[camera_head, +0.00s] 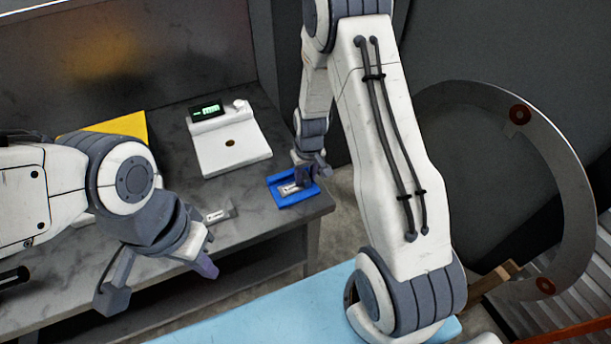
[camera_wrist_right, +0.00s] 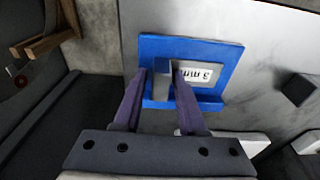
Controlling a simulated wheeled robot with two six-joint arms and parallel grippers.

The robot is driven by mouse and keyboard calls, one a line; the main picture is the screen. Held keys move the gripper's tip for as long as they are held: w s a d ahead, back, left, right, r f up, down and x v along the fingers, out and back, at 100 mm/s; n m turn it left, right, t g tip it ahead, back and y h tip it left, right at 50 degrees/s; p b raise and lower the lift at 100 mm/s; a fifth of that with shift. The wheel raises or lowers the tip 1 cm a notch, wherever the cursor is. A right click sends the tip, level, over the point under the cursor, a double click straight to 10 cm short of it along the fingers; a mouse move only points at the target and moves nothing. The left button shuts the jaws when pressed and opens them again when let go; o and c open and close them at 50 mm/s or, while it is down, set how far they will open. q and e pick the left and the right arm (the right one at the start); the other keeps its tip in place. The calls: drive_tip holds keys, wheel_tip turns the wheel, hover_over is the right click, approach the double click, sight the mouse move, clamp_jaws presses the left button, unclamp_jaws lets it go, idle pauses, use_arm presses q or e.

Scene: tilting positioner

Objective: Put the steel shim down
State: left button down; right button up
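The steel shim (camera_wrist_right: 198,75), a grey plate with a "3 mm" label and an upright grey tab, lies in the blue tray (camera_wrist_right: 232,60) in the right wrist view. In the head view the shim (camera_head: 288,189) shows in the blue tray (camera_head: 296,199) at the bench corner. My right gripper (camera_wrist_right: 160,78) has its two purple fingers on either side of the tab, with a narrow gap showing at the left finger. In the head view my right gripper (camera_head: 312,170) is over the tray, partly hiding it. My left gripper (camera_head: 160,276) is open and empty in front of the bench.
A white gauge with a green display (camera_head: 230,140) stands behind the tray. Another labelled grey piece (camera_head: 219,213) lies on the bench near my left gripper. A yellow item (camera_head: 125,125) is at the back left. A large metal ring (camera_head: 575,190) stands at the right.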

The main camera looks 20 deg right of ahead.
idle(0.3)
drive_tip(key=shift+r, duration=0.55)
wheel_tip(320, 180, up, 11)
drive_tip(key=s+b, duration=0.1)
drive_tip(key=b, duration=0.1)
drive_tip(key=s+a+r+n, duration=0.3)
drive_tip(key=s+a+r, duration=0.3)
drive_tip(key=s+a, duration=0.6)
drive_tip(key=s+a+r+n+g+y, duration=0.1)
drive_tip(key=s+a, duration=0.4)
drive_tip(key=s, duration=0.8)
drive_tip(key=r+n, duration=0.1)
drive_tip(key=n, duration=0.1)
drive_tip(key=shift+a+r+n, duration=0.2)
drive_tip(key=shift+a+n, duration=0.05)
drive_tip(key=shift+n, duration=0.15)
